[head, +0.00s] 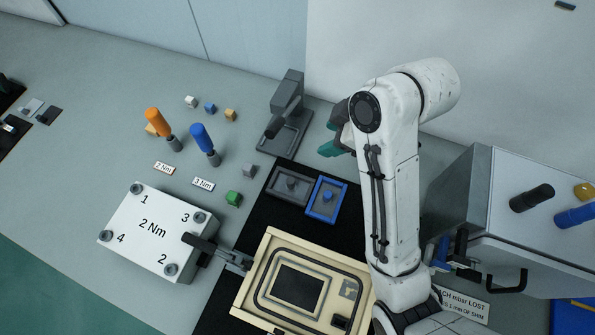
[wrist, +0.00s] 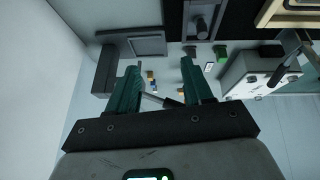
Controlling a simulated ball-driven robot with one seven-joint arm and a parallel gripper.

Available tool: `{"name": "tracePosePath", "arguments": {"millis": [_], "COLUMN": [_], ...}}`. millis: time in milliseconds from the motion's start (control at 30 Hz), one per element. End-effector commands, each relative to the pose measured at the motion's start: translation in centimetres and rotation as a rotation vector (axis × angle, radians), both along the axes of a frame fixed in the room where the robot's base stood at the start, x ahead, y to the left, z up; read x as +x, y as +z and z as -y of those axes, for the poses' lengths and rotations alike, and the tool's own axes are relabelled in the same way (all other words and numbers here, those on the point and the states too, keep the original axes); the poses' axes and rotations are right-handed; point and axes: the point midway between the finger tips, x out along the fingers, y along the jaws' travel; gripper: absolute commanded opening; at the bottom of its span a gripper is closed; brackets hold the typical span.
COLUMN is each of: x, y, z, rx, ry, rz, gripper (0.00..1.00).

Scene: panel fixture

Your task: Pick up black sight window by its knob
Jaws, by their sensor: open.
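The black sight window (head: 274,192) is a dark grey, flat rectangular piece with a small raised knob. It lies on the black mat in the head view, left of a blue-framed piece (head: 313,210). A dark grey piece (wrist: 200,28) at the top of the wrist view appears to be it, partly cut off. My gripper (head: 334,137) has teal fingers, which also show in the wrist view (wrist: 160,82). It is open and empty, above and to the right of the window in the head view, apart from it. My arm partly hides the gripper.
A cream panel (head: 248,291) with a dark window area lies on the mat. A grey stand (head: 289,95) rises behind the window. A white numbered box (head: 130,245), orange and blue drivers (head: 203,140) and small cubes are left. A grey cabinet (head: 520,215) stands right.

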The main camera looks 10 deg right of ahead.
Motion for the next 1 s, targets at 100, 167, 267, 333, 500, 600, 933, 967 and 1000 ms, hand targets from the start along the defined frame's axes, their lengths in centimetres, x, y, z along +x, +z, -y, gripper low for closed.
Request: {"name": "tracePosePath", "arguments": {"millis": [100,167,267,333,500,600,933,967,1000], "x": [-2.9,-3.7,-4.3,-4.3,-4.0,-3.8,-3.2,-3.2,-3.2], "y": [-1.3,-1.7,-2.3,-2.7,-4.1,-5.1,-7.7,-8.1,-8.6], "z": [-2.3,-3.1,-3.8,-4.0,-4.6,-5.1,-6.8,-7.0,-7.4], "rx": [0.055,0.075,0.089,0.092,0.09,0.09,0.089,0.088,0.088], "ry": [0.094,0.124,0.147,0.15,0.149,0.15,0.148,0.149,0.149], "rz": [-0.061,-0.078,-0.09,-0.091,-0.09,-0.088,-0.093,-0.094,-0.094], "gripper": [0.51,0.51,0.51,0.51,0.51,0.51,0.51,0.51,0.51]}}
